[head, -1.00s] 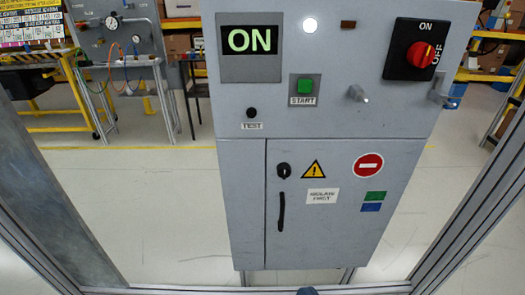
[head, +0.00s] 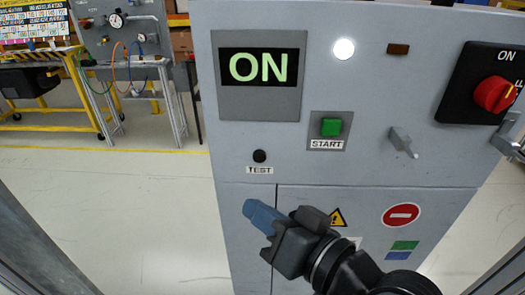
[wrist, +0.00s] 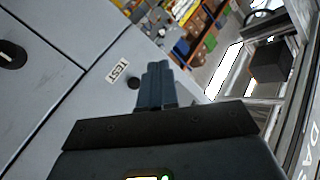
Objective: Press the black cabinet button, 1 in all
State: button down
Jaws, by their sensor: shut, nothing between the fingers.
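The black cabinet button (head: 259,156) is a small round knob above the TEST label (head: 259,170) on the grey cabinet front. In the wrist view the button (wrist: 133,82) shows just left of my fingertips, beside the TEST label (wrist: 117,71). My gripper (head: 252,210) has blue fingers, shut and empty. In the head view its tips are below the button, apart from it in the picture. In the wrist view my gripper (wrist: 157,70) points up the picture. I cannot tell how far the tips are from the panel.
The cabinet (head: 330,165) also carries an ON display (head: 258,67), a lit white lamp (head: 344,49), a green START button (head: 331,127), a metal lever (head: 403,142) and a red rotary switch (head: 493,94). Open floor (head: 120,210) lies left of the cabinet.

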aim_at(259, 157)
jog(key=shift+w+d+b, duration=0.15)
jog(key=shift+w+b, duration=0.45)
jog(key=shift+w, duration=3.75)
jog(key=shift+w, duration=0.2)
jog(key=shift+w, duration=0.25)
jog(key=shift+w, duration=0.4)
jog(key=shift+s, duration=0.85)
